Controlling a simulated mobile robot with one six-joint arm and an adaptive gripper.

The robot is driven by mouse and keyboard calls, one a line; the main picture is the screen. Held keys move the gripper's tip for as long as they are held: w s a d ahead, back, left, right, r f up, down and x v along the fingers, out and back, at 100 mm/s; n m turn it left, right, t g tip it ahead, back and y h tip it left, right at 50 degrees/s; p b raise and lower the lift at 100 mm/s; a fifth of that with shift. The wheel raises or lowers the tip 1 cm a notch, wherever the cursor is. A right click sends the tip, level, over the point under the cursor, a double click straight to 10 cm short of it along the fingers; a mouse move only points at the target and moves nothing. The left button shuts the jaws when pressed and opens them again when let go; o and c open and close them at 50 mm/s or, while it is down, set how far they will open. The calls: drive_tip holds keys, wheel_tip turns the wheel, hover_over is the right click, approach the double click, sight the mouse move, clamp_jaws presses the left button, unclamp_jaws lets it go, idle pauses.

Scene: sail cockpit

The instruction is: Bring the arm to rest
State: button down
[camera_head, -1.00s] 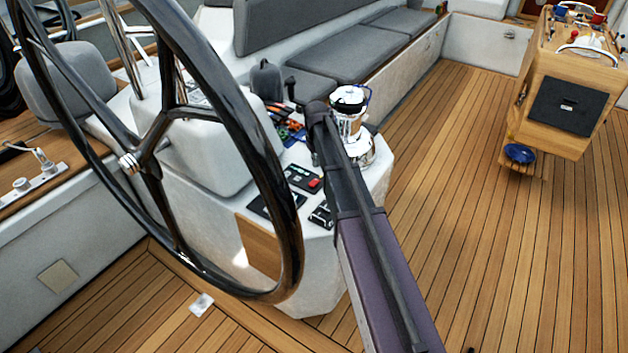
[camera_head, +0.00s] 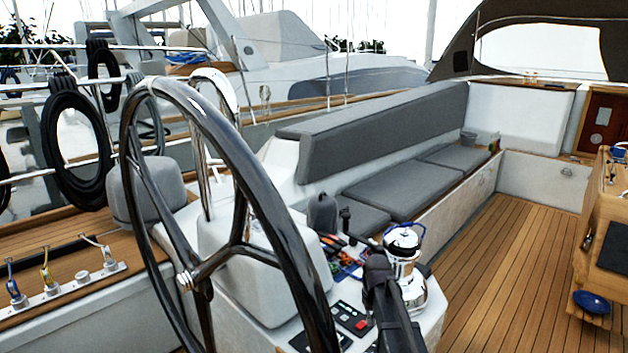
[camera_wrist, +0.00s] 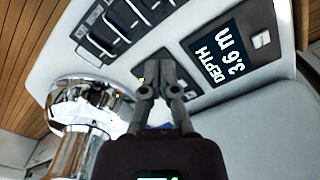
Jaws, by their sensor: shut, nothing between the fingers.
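My gripper (camera_wrist: 163,85) shows in the wrist view with its two dark fingers together and nothing between them. It is over the white helm console (camera_wrist: 220,115), near the black depth display (camera_wrist: 226,58) that reads 3.6 m. Whether the fingertips touch the console is not clear. In the head view my dark arm rises from the bottom edge beside the chrome winch (camera_head: 405,270). The gripper itself cannot be made out there.
The large black steering wheel (camera_head: 262,185) stands left of my arm. Grey bench cushions (camera_head: 400,190) lie behind. A wooden cockpit table (camera_head: 600,245) is at the right edge. The teak floor (camera_head: 490,260) between is clear.

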drive_tip(key=s+r+m+p, duration=0.1)
drive_tip(key=s+r+p, duration=0.3)
drive_tip(key=s, duration=1.2)
drive_tip(key=shift+s+a+r+m, duration=0.25)
drive_tip(key=shift+s+r+m, duration=0.15)
drive_tip(key=shift+r, duration=0.25)
